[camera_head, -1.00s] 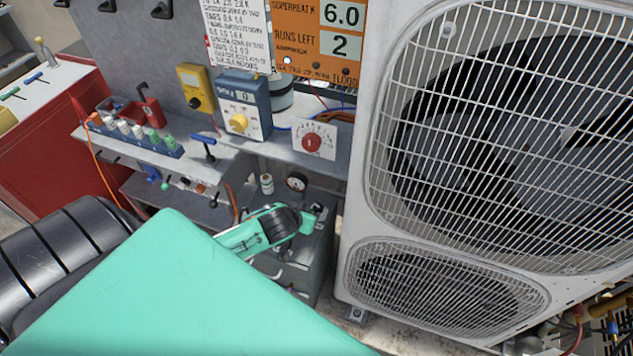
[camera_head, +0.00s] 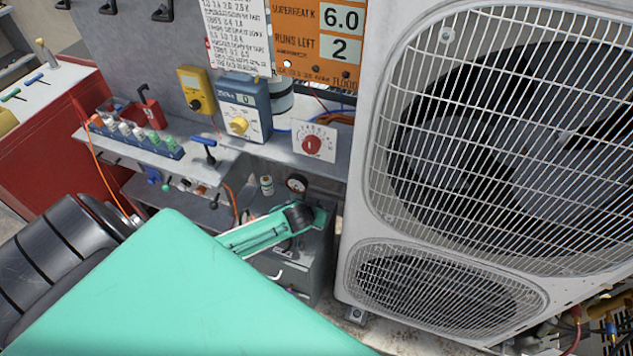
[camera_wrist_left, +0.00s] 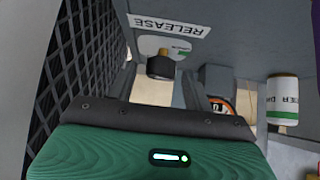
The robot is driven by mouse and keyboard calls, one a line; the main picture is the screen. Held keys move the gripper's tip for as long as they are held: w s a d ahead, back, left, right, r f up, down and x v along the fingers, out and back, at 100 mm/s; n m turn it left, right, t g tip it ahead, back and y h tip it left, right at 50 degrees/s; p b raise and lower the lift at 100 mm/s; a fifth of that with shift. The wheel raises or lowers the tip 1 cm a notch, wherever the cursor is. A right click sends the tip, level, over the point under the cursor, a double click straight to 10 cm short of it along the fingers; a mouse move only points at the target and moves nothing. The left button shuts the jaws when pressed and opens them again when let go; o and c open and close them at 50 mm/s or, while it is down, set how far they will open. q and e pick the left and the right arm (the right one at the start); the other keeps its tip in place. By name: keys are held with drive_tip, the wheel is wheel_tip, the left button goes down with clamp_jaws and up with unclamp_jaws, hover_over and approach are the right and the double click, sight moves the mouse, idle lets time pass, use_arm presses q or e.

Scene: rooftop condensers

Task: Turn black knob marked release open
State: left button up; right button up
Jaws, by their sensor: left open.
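The black knob (camera_wrist_left: 160,66) shows in the left wrist view, in front of a pale plate, with a white label reading RELEASE (camera_wrist_left: 168,25) upside down beside it. My left gripper (camera_wrist_left: 157,82) is open, and its two fingers point toward the knob, which appears between them. I cannot tell whether they touch it. In the head view my green left arm reaches in from the left to the grey cabinet (camera_head: 292,275) below the shelf. The arm hides the knob there. My right gripper is not in view.
A large white condenser unit (camera_head: 365,215) with fan grilles stands close to the right. A labelled white canister (camera_wrist_left: 283,100) stands right in the wrist view.

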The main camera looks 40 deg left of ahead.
use_arm(q)
drive_tip(key=c, duration=1)
drive_tip(key=shift+d, duration=0.1)
drive_tip(key=shift+d+n+y, duration=0.1)
drive_tip(key=shift+n+y, duration=0.3)
drive_tip(key=shift+n, duration=0.3)
drive_tip(key=shift+w+n+g+y, duration=0.1)
drive_tip(key=shift+n+g+y, duration=0.2)
drive_tip(key=shift+n+y, duration=0.35)
drive_tip(key=shift+n, duration=0.25)
drive_tip(key=o, duration=1)
